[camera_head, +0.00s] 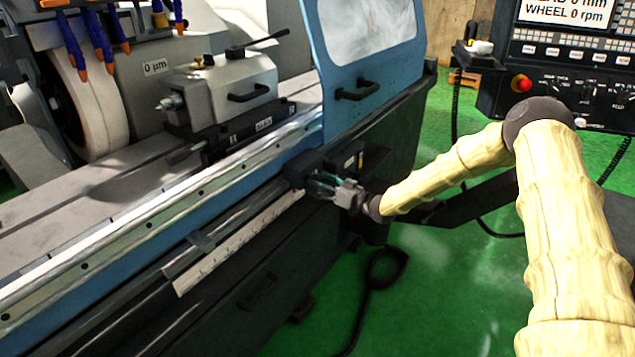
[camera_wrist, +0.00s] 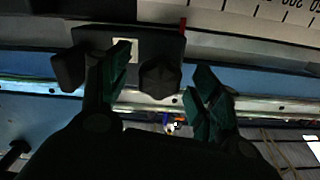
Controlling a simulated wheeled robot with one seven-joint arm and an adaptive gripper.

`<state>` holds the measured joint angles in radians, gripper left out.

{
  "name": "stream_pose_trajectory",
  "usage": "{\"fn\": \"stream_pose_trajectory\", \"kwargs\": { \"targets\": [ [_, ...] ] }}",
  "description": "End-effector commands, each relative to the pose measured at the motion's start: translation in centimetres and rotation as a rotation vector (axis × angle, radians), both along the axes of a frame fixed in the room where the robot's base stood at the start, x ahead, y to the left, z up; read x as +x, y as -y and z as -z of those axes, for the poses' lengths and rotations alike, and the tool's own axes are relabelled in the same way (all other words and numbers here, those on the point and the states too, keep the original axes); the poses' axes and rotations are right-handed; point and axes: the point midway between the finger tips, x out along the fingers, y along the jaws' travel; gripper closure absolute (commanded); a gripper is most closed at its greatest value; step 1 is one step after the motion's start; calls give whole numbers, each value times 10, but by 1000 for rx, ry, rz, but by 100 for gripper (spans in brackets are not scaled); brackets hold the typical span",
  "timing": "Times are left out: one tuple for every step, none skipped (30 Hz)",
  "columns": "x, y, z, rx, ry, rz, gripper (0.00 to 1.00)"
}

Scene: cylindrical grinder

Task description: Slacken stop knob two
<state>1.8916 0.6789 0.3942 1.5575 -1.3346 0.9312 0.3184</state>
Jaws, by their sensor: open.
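A dark stop block (camera_wrist: 135,43) with a pale square label is on the machine's front rail in the wrist view. A black faceted knob (camera_wrist: 160,78) sticks out from it, and a second black knob (camera_wrist: 68,69) is at its left end. No number is readable, so I cannot tell which is stop knob two. My gripper (camera_wrist: 163,62) is open, with its green fingers on either side of the faceted knob; I cannot tell whether they touch it. In the head view my gripper (camera_head: 325,186) is beside the block (camera_head: 303,168), and the knobs are hard to make out.
A white graduated scale (camera_head: 240,243) runs along the machine's front, with a small dark part (camera_head: 200,240) above it. The blue door (camera_head: 365,50) stands above the rail. A control panel (camera_head: 560,75) is at the right. A black cable (camera_head: 375,285) lies on the green floor.

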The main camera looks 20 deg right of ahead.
Motion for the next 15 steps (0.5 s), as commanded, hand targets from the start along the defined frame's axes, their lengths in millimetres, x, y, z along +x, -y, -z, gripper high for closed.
{"fn": "stream_pose_trajectory", "kwargs": {
  "targets": [
    [4,-4,-1,0,2,-1,37],
    [6,-5,-1,0,2,-1,37],
    [8,-7,-1,0,2,-1,37],
    [9,-8,0,0,0,0,37],
    [10,-8,0,0,0,0,37],
    [11,-9,0,0,0,0,37],
    [12,-10,0,0,0,0,37],
    [12,-10,0,0,0,0,37],
    [13,-10,0,0,0,0,37],
    [13,-10,0,1,1,0,37],
    [13,-10,0,1,1,0,37],
    [13,-10,0,1,1,0,37],
    [13,-10,0,1,1,0,37],
    [13,-10,0,0,1,1,37],
    [13,-10,0,0,1,1,37]
  ]
}}
